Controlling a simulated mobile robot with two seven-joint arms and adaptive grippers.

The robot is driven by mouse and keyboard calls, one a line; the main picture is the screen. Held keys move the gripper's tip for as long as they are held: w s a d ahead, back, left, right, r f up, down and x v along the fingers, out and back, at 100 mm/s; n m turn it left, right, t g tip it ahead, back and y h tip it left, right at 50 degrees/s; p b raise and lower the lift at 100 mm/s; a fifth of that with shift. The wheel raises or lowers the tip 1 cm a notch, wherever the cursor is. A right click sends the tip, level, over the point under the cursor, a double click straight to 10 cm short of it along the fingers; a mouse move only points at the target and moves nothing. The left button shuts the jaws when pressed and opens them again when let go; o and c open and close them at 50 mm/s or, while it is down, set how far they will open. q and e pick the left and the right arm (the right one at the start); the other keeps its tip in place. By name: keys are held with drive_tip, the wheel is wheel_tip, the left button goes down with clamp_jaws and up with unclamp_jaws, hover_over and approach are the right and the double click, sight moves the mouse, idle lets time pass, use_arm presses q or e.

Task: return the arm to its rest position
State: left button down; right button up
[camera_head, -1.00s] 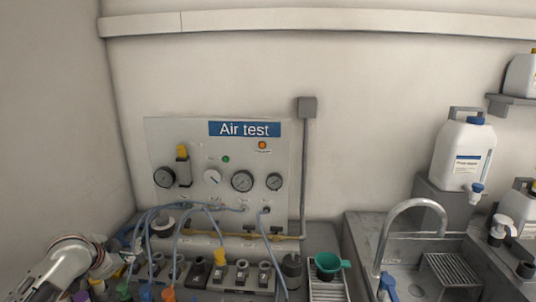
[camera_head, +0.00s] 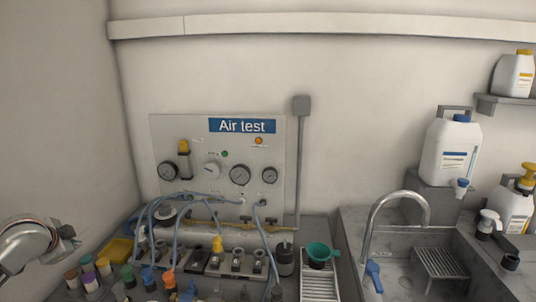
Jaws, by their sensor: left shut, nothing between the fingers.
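My left arm comes in from the left edge, and its gripper (camera_head: 70,238) is at the lower left, shut and empty. It is above and to the left of the bottles with coloured caps and apart from the blue hoses. The fingertips are small in this view. My right gripper is not in view.
An "Air test" panel (camera_head: 222,165) with gauges stands at the back wall. Blue hoses (camera_head: 176,235) run down to a row of fittings on the bench. A yellow tray (camera_head: 116,251) lies near my gripper. A sink with a faucet (camera_head: 392,205) and white jugs (camera_head: 449,152) are at the right.

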use_arm(q)
drive_tip(key=s+d+f+m, duration=0.1)
drive_tip(key=s+d+f, duration=0.1)
drive_tip(key=s+f, duration=0.55)
drive_tip(key=s+d+f+m, duration=0.1)
drive_tip(key=s+f, duration=0.3)
drive_tip(key=f, duration=0.6)
drive_tip(key=s+d+f+m+h, duration=0.1)
drive_tip(key=s+d+f+h, duration=0.1)
drive_tip(key=s+d+f, duration=0.3)
drive_tip(key=s+d+f+m+h, duration=0.1)
drive_tip(key=s+d+f, duration=0.1)
drive_tip(key=s, duration=0.4)
drive_tip(key=s+d+f+h, duration=0.2)
drive_tip(key=s+d+f, duration=0.15)
drive_tip(key=s, duration=0.25)
drive_tip(key=s+d+f+n, duration=0.1)
drive_tip(key=d+n, duration=0.3)
drive_tip(key=d, duration=0.7)
drive_tip(key=s+d+f+n+t, duration=0.1)
drive_tip(key=d+n, duration=0.3)
drive_tip(key=d, duration=0.8)
drive_tip(key=shift+s+f+n+h, duration=0.3)
drive_tip(key=shift+s+f+n, duration=0.15)
drive_tip(key=shift+f, duration=0.45)
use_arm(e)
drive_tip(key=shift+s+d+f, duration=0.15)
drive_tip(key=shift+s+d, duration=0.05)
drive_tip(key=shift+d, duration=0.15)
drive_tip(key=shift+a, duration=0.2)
